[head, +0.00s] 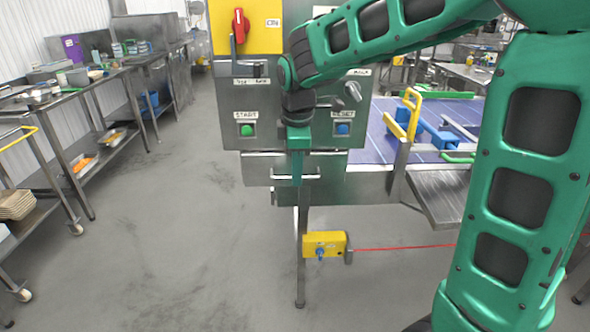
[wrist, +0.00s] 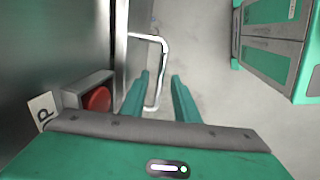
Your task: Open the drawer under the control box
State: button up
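The grey control box (head: 235,110) stands in the middle of the head view, with a green START button (head: 247,130) and a blue RESET button (head: 343,129). Under it is the steel drawer front (head: 257,172), which looks shut. Its bar handle (head: 311,177) runs across the front and also shows in the wrist view (wrist: 164,58). My gripper (head: 297,178) points down in front of the drawer and hides part of the handle. In the wrist view my gripper's fingers (wrist: 160,75) are apart, with the bar appearing between them. I cannot tell whether they touch it.
A red button (wrist: 97,98) sits close left of my gripper in the wrist view. A yellow sensor (head: 324,244) with a red beam is on the leg below. A conveyor (head: 440,190) lies to the right. The floor (head: 180,240) to the left is clear, up to the steel tables (head: 75,95).

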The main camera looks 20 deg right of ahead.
grip_shut()
jog(key=s+a, duration=0.3)
jog(key=s, duration=0.7)
jog(key=shift+a, duration=0.15)
grip_release()
jog(key=shift+r, duration=0.1)
